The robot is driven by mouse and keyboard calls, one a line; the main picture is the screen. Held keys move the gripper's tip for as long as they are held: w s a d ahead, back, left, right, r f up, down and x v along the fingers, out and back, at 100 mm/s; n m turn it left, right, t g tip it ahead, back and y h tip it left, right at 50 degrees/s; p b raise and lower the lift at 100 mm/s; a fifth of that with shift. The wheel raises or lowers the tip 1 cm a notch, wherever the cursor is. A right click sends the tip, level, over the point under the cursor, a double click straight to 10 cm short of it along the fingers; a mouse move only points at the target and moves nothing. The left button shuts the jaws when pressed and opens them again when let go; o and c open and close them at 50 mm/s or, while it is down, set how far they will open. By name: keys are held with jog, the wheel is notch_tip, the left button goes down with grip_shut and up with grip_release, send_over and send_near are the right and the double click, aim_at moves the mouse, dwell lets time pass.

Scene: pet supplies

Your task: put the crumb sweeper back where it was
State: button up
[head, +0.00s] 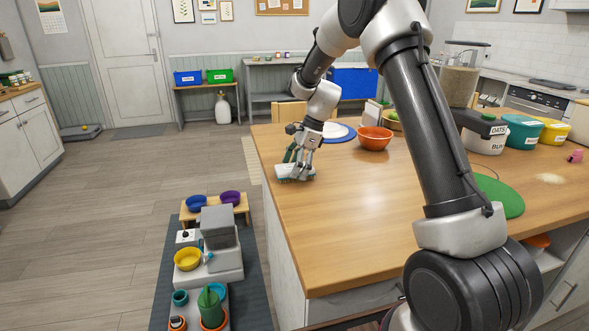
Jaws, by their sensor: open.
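A small white and green object, which looks like the crumb sweeper (286,174), rests on the wooden counter (340,230) near its far left corner. My gripper (302,172) is open and points down at the sweeper, with its fingers at or just over it. The fingers cover part of the sweeper, and I cannot tell whether they touch it.
An orange bowl (375,139) and a blue round mat (345,127) lie behind the gripper. A green mat (500,195), teal bin (522,138) and yellow bin (553,133) are at right. Pale crumbs (549,178) lie nearby. The counter's front left is clear.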

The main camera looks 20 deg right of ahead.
jog(key=v, duration=1.1)
jog(key=s+d+r+n+t+h, duration=0.1)
jog(key=s+d+r+n, duration=0.25)
jog(key=s+r, duration=0.5)
jog(key=s+d+n+t+h, duration=0.1)
jog(key=s+d+n, duration=0.2)
jog(key=s+n, duration=0.4)
jog(key=s+d+n+t+h, duration=0.2)
jog(key=s+d+n, duration=0.2)
jog(key=s, duration=1.8)
jog(key=n, duration=0.3)
jog(key=shift+s+f+h, duration=0.15)
jog(key=shift+s+h, duration=0.1)
jog(key=shift+h, duration=0.05)
jog(key=shift+n, duration=0.25)
